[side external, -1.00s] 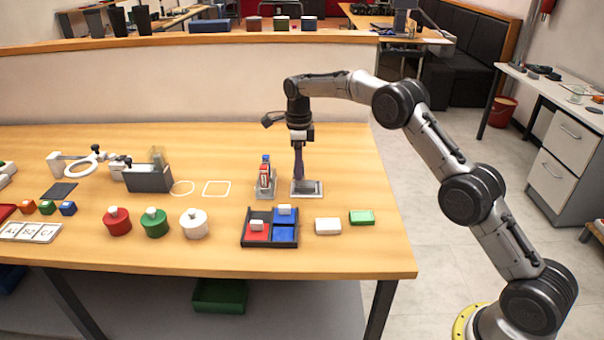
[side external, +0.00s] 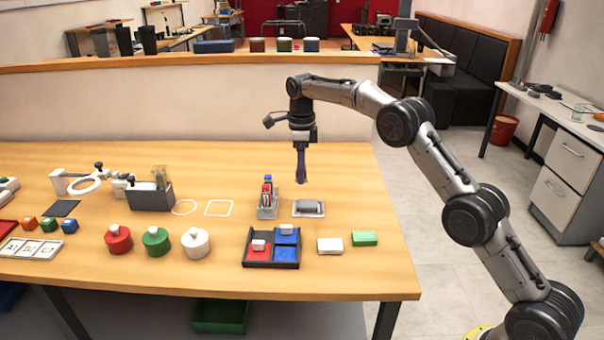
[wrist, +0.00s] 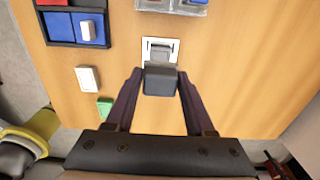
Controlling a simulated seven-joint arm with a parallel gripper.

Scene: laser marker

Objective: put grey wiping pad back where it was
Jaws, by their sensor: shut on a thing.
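My gripper (side external: 302,182) is shut and points down, a little above the shallow metal tray (side external: 323,214). In the wrist view, the dark grey wiping pad (wrist: 160,80) sits between the fingertips, and its near end covers part of the tray (wrist: 147,58). In the side view the pad is hard to tell from the dark fingers. The middle of the tray looks grey in both views; I cannot tell what that grey part is.
A clear holder (side external: 268,211) with red and blue items stands left of the tray. In front are a black divided box (side external: 247,261), a white block (side external: 330,245) and a green block (side external: 364,238). Circle and square outlines (side external: 219,208) lie on bare table to the left.

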